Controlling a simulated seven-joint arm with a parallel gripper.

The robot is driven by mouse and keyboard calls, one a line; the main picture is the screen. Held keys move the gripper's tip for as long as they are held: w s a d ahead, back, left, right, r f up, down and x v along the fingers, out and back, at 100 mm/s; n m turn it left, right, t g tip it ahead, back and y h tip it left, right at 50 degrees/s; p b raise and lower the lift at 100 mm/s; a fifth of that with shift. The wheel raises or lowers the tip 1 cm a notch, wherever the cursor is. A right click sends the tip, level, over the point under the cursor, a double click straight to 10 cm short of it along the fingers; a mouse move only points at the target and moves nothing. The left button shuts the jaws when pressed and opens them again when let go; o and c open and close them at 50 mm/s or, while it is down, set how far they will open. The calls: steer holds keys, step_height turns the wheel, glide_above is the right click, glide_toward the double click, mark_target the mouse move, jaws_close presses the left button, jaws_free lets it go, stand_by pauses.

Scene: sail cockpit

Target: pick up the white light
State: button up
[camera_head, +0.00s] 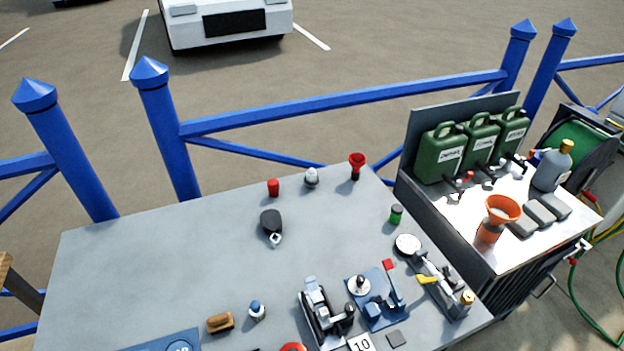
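The white light (311,177) stands upright near the far edge of the grey table (150,255). It is small, with a pale rounded top and a greyish lower part. A red light-like piece (273,187) stands to its left, and a red flared piece (357,165) stands to its right. A small green piece (396,214) stands farther right, near the table's right edge. I cannot make out my gripper in this view, and nothing is touching the white light.
Several mechanical devices (378,298) crowd the front right. The table's left is clear.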

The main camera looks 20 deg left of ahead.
stand_by(0.4)
steer(key=c, duration=0.7)
